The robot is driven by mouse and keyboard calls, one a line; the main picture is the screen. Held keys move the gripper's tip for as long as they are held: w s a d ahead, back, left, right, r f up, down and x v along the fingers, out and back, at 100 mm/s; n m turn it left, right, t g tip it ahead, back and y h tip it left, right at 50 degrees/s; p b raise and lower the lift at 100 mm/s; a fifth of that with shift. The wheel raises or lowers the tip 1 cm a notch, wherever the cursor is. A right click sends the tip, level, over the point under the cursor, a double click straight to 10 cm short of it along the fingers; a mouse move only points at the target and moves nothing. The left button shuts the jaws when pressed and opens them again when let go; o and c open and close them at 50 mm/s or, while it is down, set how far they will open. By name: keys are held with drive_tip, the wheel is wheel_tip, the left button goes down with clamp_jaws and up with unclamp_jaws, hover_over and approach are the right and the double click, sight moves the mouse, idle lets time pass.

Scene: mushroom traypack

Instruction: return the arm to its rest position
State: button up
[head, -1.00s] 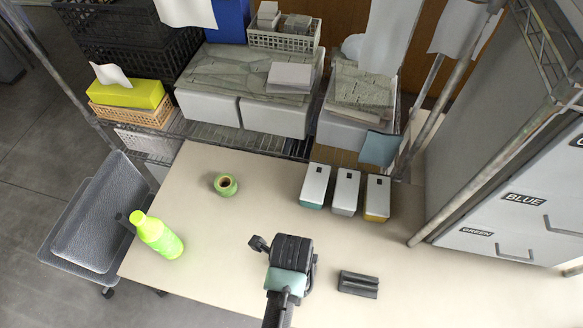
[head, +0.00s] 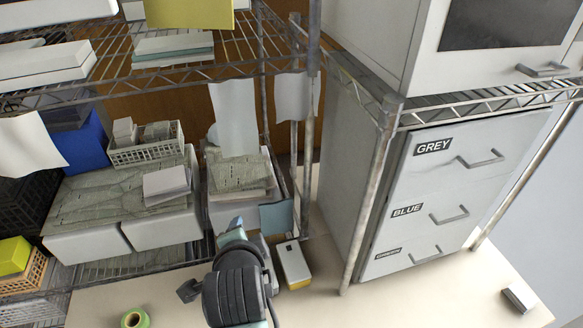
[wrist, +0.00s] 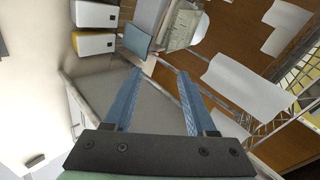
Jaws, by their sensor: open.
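My gripper (wrist: 156,72) shows in the wrist view with its two blue fingers spread apart and nothing between them. In the head view my arm rises at the bottom centre, over the table, in front of the shelf. The gripper is clear of the table top.
A drawer cabinet labelled GREY and BLUE (head: 440,195) stands at right. A yellow-based white box (head: 292,264) is beside my arm. A green tape roll (head: 135,319) lies at lower left.

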drive_tip(key=w+d+r+n+t, duration=0.1)
drive_tip(key=d+r+n+t, duration=0.2)
drive_tip(key=r, duration=1)
drive_tip(key=w+d+r+n+t, duration=0.1)
drive_tip(key=w+r+n+t, duration=0.15)
drive_tip(key=r+t, duration=0.75)
drive_tip(key=s+d+r+n+t, duration=0.1)
drive_tip(key=s+r+n, duration=0.1)
drive_tip(key=s+r, duration=0.3)
drive_tip(key=s+d+r+n+t+h, duration=0.1)
drive_tip(key=s+r, duration=0.4)
drive_tip(key=r, duration=0.8)
drive_tip(key=s+d+r+n+t, duration=0.2)
drive_tip(key=s+d+r+n, duration=0.1)
drive_tip(key=r, duration=0.6)
drive_tip(key=shift+s+n+h, duration=0.3)
drive_tip(key=shift+s+n, duration=0.25)
drive_tip(key=shift+s, duration=0.5)
drive_tip(key=shift+r, duration=0.1)
